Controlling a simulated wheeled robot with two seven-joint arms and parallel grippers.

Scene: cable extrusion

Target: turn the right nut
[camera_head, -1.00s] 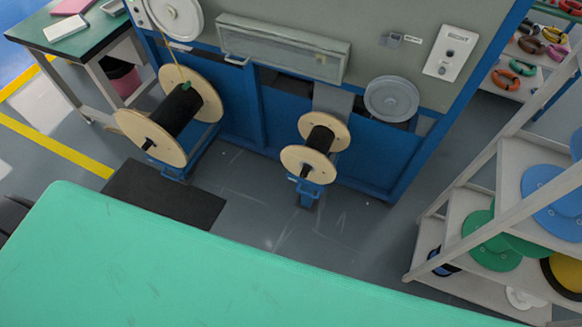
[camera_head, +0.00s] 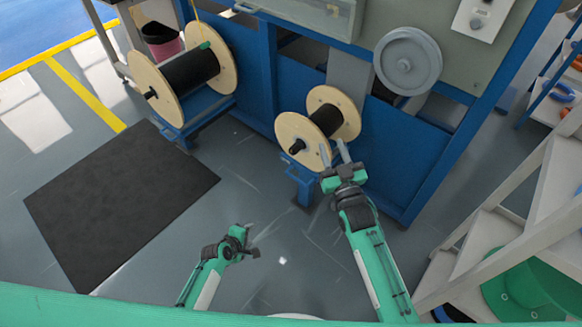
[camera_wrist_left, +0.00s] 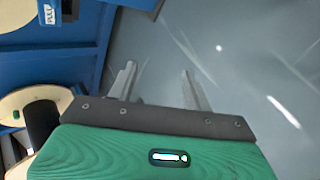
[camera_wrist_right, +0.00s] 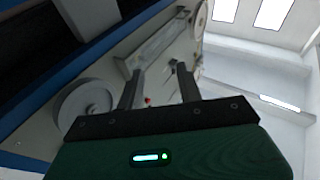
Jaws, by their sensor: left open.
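The right spool (camera_head: 319,128) has wooden flanges and black winding, and sits on a blue stand. A small dark nut or shaft end (camera_head: 297,147) sticks out at the centre of its front flange. My right gripper (camera_head: 334,152) is open and empty, just right of that flange; whether it touches is unclear. In the right wrist view its fingers (camera_wrist_right: 158,88) are apart, with the machine's front behind. My left gripper (camera_head: 252,241) is open and empty, low over the floor left of my right arm. The left wrist view shows its fingers (camera_wrist_left: 158,82) apart.
A larger spool (camera_head: 183,74) stands at the left on its own blue stand. A dark mat (camera_head: 120,205) lies on the floor. The blue machine (camera_head: 400,150) stands behind, with a grey wheel (camera_head: 408,61). A shelf rack (camera_head: 510,215) is at the right. Floor between is open.

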